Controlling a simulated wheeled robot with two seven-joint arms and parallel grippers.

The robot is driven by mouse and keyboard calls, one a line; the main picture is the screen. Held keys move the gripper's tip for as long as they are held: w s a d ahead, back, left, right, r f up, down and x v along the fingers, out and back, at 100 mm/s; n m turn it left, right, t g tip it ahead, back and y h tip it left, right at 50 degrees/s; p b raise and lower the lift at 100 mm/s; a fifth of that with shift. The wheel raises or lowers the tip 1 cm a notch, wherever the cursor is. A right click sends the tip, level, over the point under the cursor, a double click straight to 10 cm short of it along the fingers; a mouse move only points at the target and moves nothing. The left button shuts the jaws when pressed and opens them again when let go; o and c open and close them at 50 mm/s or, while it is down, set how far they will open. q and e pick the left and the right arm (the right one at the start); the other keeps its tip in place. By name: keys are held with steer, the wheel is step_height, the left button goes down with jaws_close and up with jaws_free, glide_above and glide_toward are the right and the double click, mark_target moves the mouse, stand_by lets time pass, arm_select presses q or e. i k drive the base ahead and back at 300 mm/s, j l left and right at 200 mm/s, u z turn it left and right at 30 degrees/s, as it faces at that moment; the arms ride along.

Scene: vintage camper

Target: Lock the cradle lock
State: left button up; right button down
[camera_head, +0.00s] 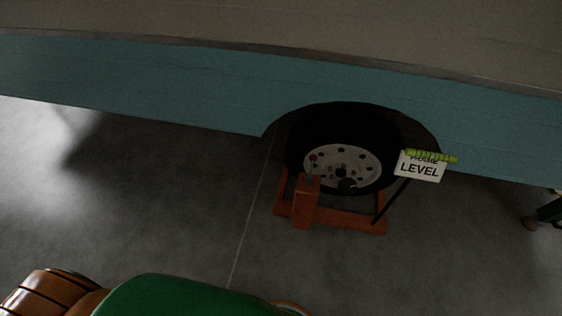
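An orange-red wheel cradle (345,222) lies on the floor around the base of the camper's wheel (343,150). An upright orange block (302,210) stands at its front left. A thin lever with a red knob (313,158) rises above this block, in front of the wheel's pale rim. A dark round part (347,185) sits low in front of the rim. I cannot tell from this view whether the lever is in a locked position. Neither of my grippers is in view.
The camper's teal side (180,95) overhangs the wheel. A white sign reading "LEVEL" (420,170) with a green strip (432,157) stands right of the wheel on a dark post. A dark foot (545,214) is at the right edge.

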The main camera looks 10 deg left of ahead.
mark_target(314, 157)
steer(key=i+l+u, duration=0.6)
steer(key=i+l, duration=0.15)
